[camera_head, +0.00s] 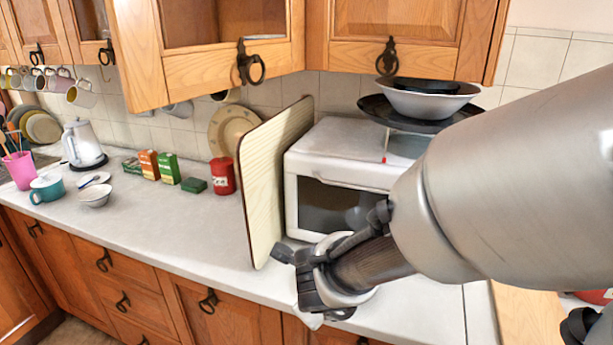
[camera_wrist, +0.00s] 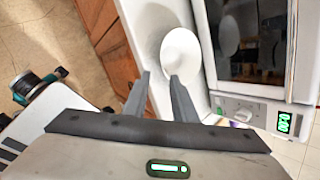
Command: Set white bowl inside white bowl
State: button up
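A white bowl (camera_wrist: 180,50) is on the counter close in front of the microwave. In the head view this bowl (camera_head: 362,298) is partly hidden behind my gripper (camera_head: 308,278). In the wrist view my gripper (camera_wrist: 159,77) has its fingers apart, with the bowl just beyond the tips; the right tip overlaps its near edge. I cannot tell whether they touch. Another white bowl (camera_head: 430,101) stands on a black plate on top of the microwave. A smaller white bowl (camera_head: 95,196) is on the left counter.
The microwave (camera_head: 338,165) and an upright wooden board (camera_head: 262,185) stand beside my gripper. A black plate (camera_head: 385,112) sits on the microwave, under wall cabinets (camera_head: 400,45). Boxes and a red can (camera_head: 222,176) line the back wall. The middle counter (camera_head: 190,228) is clear.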

jog(key=shift+w+a+r+b+x, duration=0.15)
jog(key=shift+b+x, duration=0.7)
jog(key=shift+x, duration=1.6)
jog(key=shift+w+a+b+x, duration=0.1)
jog(key=shift+b+x, duration=0.75)
jog(key=shift+x, duration=1.55)
jog(key=shift+w+r+b+x, duration=0.15)
jog(key=shift+b+x, duration=0.7)
jog(key=shift+x, duration=1.6)
grip_shut()
